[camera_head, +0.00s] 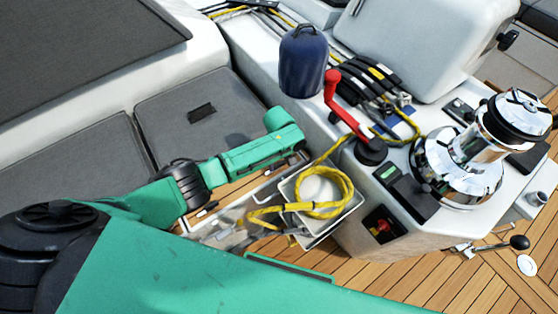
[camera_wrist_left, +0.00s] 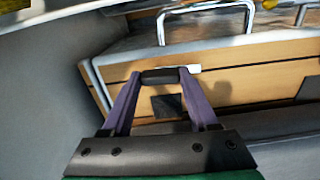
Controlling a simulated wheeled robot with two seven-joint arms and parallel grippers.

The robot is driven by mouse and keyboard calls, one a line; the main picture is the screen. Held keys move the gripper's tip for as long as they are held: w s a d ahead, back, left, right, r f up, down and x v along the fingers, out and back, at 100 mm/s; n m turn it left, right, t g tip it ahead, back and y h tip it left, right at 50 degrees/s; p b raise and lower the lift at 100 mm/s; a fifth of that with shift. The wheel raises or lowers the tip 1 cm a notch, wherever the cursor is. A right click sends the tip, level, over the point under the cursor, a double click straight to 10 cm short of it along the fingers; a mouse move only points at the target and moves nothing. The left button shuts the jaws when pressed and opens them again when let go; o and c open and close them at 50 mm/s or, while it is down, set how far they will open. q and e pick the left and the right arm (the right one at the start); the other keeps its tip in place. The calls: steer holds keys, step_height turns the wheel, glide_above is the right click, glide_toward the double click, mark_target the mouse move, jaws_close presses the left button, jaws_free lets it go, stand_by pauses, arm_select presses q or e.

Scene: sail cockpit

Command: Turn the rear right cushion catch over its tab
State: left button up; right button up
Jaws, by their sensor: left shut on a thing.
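My left gripper (camera_wrist_left: 160,76) shows in the left wrist view, its two purple fingers closed on a small black catch (camera_wrist_left: 160,77). A short white piece lies just right of the catch. The catch is in front of a wood-faced panel (camera_wrist_left: 235,87); whether it overlaps its tab I cannot tell. In the head view my left green arm reaches in from the left over the grey cushions (camera_head: 155,100), and its fingers and the catch are hidden. My right gripper is out of view.
An open white bin (camera_head: 337,222) with a coiled yellow rope (camera_head: 322,205) stands right of my left arm. Beyond it are a red-handled lever (camera_head: 332,90), a blue bag (camera_head: 302,62) and a chrome winch (camera_head: 462,165). Wooden decking (camera_head: 400,272) is clear at the lower right.

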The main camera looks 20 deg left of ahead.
arm_select(q)
steer(key=m+p, duration=0.1)
steer(key=m, duration=0.2)
steer(key=shift+r+m+p, duration=0.1)
steer(key=shift+m+p, duration=0.2)
steer(key=shift+p, duration=0.05)
steer(key=m+p, duration=0.1)
steer(key=m, duration=0.3)
steer(key=shift+m, duration=0.3)
steer(key=m, duration=0.4)
steer(key=shift+m+p, duration=0.3)
steer(key=shift+p, duration=0.05)
steer(key=shift+m, duration=2.2)
steer(key=o, duration=1.4)
